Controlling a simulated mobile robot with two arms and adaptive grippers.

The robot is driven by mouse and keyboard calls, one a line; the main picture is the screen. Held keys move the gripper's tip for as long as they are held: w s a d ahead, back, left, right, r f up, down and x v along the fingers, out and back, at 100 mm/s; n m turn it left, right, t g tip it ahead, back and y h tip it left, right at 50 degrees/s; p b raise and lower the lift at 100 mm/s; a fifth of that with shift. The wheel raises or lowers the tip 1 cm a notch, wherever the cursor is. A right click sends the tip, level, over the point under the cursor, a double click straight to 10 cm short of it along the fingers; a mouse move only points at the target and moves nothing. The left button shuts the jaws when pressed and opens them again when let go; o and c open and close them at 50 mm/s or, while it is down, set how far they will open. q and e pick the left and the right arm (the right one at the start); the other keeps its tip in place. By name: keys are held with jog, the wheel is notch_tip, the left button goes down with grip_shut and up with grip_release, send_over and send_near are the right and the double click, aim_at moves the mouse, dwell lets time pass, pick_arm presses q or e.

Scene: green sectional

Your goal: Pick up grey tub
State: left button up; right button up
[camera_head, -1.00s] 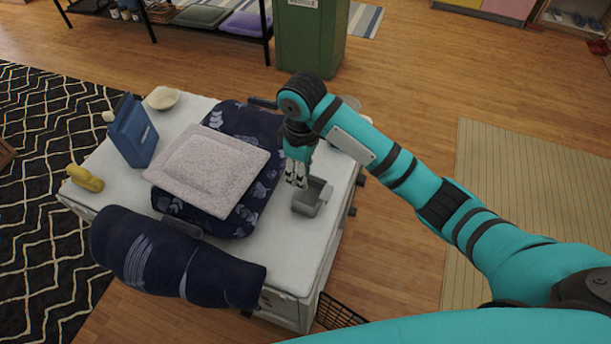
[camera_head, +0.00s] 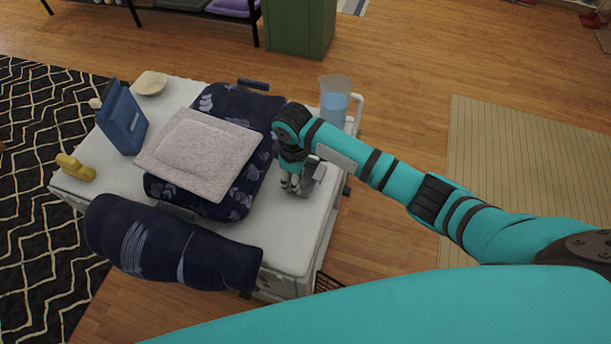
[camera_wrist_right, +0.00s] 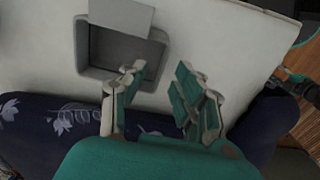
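The grey tub (camera_head: 306,187) stands on the white table's right part in the head view, partly hidden by my right gripper (camera_head: 290,184). In the right wrist view the open, empty-looking tub (camera_wrist_right: 92,68) is at the upper left. My right gripper (camera_wrist_right: 160,73) has its fingers apart there. One finger overlaps the tub's near right corner, and the other is to the right, outside it. Whether either finger touches the tub I cannot tell. My left gripper is not in view.
On the white table (camera_head: 300,245) lie a patterned dark blue cushion (camera_head: 240,195) with a pale pad (camera_head: 200,153) and a navy roll (camera_head: 170,245). A clear container with blue content (camera_head: 334,103) stands behind my right arm. A blue box (camera_head: 122,118) is at left.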

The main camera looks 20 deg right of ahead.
aim_at(308, 176)
notch_tip(308, 176, down, 4)
jog(key=shift+r, duration=0.1)
jog(key=c, duration=0.6)
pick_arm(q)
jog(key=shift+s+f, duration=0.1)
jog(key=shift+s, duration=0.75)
pick_arm(e)
grip_shut()
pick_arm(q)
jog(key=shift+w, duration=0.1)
